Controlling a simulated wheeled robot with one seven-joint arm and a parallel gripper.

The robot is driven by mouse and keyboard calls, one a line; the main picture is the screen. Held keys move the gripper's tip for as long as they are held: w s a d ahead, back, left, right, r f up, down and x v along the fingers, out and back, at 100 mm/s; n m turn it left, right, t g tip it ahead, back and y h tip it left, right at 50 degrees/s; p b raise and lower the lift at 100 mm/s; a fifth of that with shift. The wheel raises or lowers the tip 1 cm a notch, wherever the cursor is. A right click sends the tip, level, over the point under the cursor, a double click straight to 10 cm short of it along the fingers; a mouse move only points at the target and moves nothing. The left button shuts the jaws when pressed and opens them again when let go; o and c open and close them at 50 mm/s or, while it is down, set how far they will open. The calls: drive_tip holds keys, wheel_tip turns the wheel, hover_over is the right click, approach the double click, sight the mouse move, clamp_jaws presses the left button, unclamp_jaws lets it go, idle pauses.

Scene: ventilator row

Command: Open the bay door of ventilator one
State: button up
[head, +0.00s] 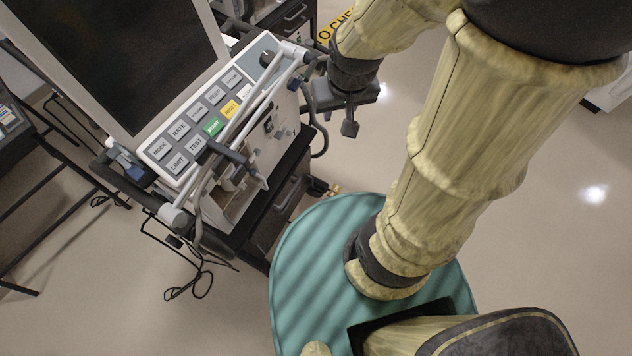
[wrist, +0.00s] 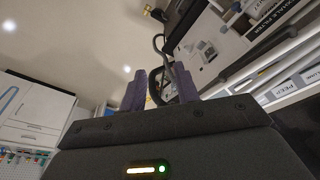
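The ventilator (head: 230,185) stands left of centre in the head view, with a dark screen (head: 125,55) and a panel of labelled buttons (head: 205,115). Its white side face with ports also shows in the wrist view (wrist: 207,48). I cannot make out which part is the bay door. A dark handle (head: 289,191) shows on the black cart below. My gripper (head: 325,108) is at the ventilator's right side. In the wrist view its two purple fingers (wrist: 160,90) are apart. A dark hose loop shows between or beyond them; contact cannot be told.
Jointed grey support arms (head: 245,110) and hoses cross the ventilator's front, close to my gripper. Loose cables (head: 190,285) lie on the floor. Another black cart frame (head: 50,190) stands at the left. White cabinets (wrist: 35,105) show in the wrist view.

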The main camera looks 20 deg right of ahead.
drive_tip(key=w+d+f+m+g+y+b, duration=0.2)
drive_tip(key=w+f+m+y+b, duration=0.15)
drive_tip(key=f+b, duration=0.95)
drive_tip(key=w+d+f+m+g+y+b, duration=0.2)
drive_tip(key=w+f+m+b, duration=0.2)
drive_tip(key=f+b, duration=0.9)
drive_tip(key=w+d+f+m+g+y+b, duration=0.3)
drive_tip(key=f+b, duration=0.4)
drive_tip(key=f, duration=1.2)
drive_tip(key=w+d+f+m+t+y+b, duration=0.1)
drive_tip(key=d+f+m+t+y+b, duration=0.1)
drive_tip(key=f+b, duration=0.5)
drive_tip(key=w+d+f+m+t+y+b, duration=0.2)
drive_tip(key=f+b, duration=0.6)
drive_tip(key=f, duration=0.5)
drive_tip(key=w+d+f+m+t+y+b, duration=0.2)
drive_tip(key=d+f+m+y+b, duration=0.3)
drive_tip(key=f+b, duration=0.3)
wheel_tip(320, 180, down, 3)
drive_tip(key=shift+d+f+t, duration=0.1)
drive_tip(key=shift+d+t, duration=0.6)
drive_tip(key=shift+t, duration=0.1)
drive_tip(key=w+a+b, duration=0.3)
drive_tip(key=a+b, duration=0.4)
drive_tip(key=a, duration=1)
drive_tip(key=shift+b, duration=0.35)
drive_tip(key=shift+a, duration=0.1)
